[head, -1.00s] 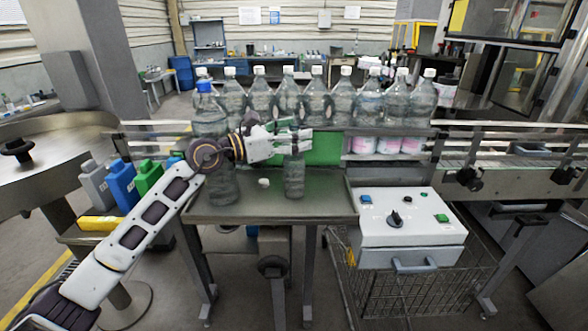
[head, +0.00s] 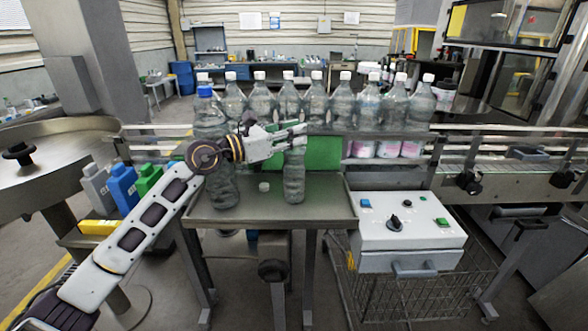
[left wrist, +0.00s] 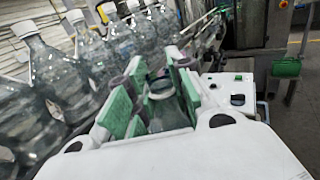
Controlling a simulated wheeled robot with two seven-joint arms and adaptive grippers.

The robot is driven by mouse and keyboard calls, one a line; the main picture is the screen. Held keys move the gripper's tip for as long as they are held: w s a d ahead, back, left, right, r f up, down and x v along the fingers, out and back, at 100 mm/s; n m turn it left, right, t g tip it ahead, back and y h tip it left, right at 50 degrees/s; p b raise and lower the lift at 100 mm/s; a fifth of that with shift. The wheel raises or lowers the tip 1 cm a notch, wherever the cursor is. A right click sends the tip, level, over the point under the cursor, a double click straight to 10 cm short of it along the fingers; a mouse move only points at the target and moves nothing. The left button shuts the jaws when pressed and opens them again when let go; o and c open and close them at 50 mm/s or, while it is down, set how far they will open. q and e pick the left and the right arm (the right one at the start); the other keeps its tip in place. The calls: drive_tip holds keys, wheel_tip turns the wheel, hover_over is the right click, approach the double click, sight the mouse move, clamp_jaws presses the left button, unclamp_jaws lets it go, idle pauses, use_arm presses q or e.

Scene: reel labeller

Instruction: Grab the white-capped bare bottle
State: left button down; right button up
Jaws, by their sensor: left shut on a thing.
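My left gripper (head: 296,137) is shut on a clear bare bottle (head: 294,178) near its top, and the bottle stands upright at the metal table. In the left wrist view, the bottle's neck (left wrist: 162,88) shows between the green-padded fingers (left wrist: 150,103). No white cap is visible on it there, and in the head view the fingers hide its top. A loose white cap (head: 264,187) lies on the table to its left. Several clear bottles with white caps (head: 288,98) stand in a row behind. My right gripper is not in view.
Another clear bottle (head: 223,187) stands on the table (head: 270,212), partly behind my left arm. A white control box (head: 408,232) is at the right. Pink-labelled bottles (head: 388,149) are behind it.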

use_arm(q)
drive_tip(key=shift+d+f, duration=0.1)
drive_tip(key=shift+f, duration=0.85)
drive_tip(key=shift+w+r, duration=0.2)
drive_tip(key=shift+r, duration=0.45)
wheel_tip(320, 180, up, 8)
drive_tip(key=shift+f+b, duration=0.25)
drive_tip(key=shift+b, duration=0.05)
drive_tip(key=shift+r, duration=0.9)
